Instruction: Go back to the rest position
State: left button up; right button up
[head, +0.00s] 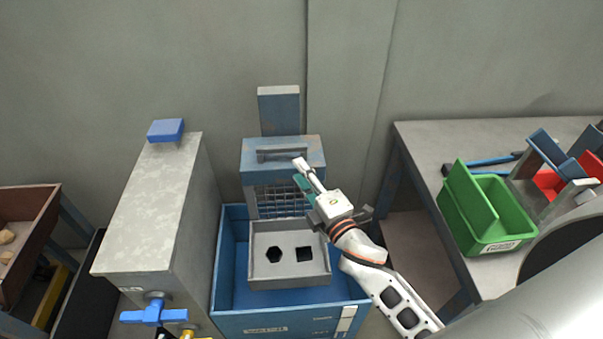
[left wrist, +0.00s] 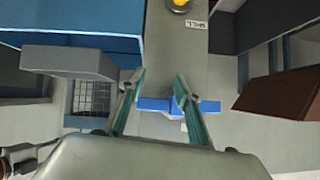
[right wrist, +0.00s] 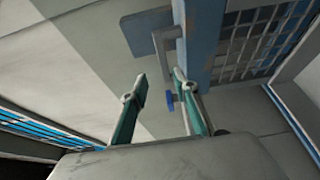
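My right gripper (head: 303,174) is in front of the blue furnace door (head: 312,148) in the head view. In the right wrist view its two teal fingers (right wrist: 160,84) stand apart with nothing held between them. The door's handle (right wrist: 168,45) shows just past the fingertips.
Below the door a grey tray (head: 318,278) with two dark shaped holes sits over a blue bin (head: 226,262). A tall grey cabinet (head: 140,222) with a blue valve handle (head: 150,311) stands left. A bench (head: 420,143) at right carries a green bin (head: 483,232).

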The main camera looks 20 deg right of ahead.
jog(key=shift+f, duration=0.1)
dwell(0.6)
jog(key=s+f+m+g+y, duration=0.1)
jog(key=s+f+m+g, duration=0.6)
jog(key=s+f+m, duration=0.8)
jog(key=s+f, duration=0.5)
jog(key=f, duration=0.3)
jog(key=shift+s+f, duration=0.25)
jog(key=shift+s, duration=0.05)
